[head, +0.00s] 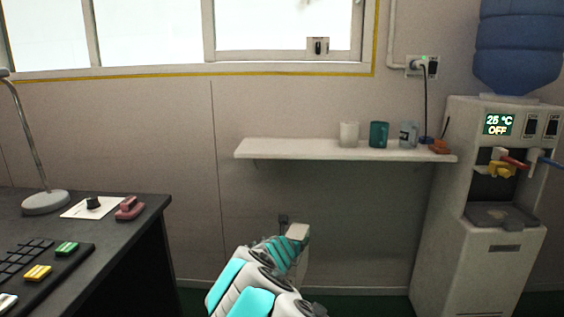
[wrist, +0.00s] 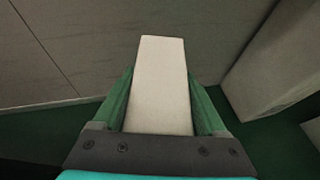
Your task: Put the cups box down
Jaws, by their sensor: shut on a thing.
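My gripper (wrist: 160,108) is shut on a long pale box, the cups box (wrist: 162,80), with a green finger on each side of it in the wrist view. In the head view the box (head: 298,232) shows as a small pale block at the end of my arm, partly hidden by the arm. It is held in the air in front of the wall, below and apart from the white shelf (head: 300,149).
A white cup (head: 349,134), a teal cup (head: 379,134) and a grey-blue cup (head: 409,134) stand on the shelf's right half; its left half is bare. A water dispenser (head: 490,240) stands at right. A dark desk (head: 140,205) with a lamp is at left.

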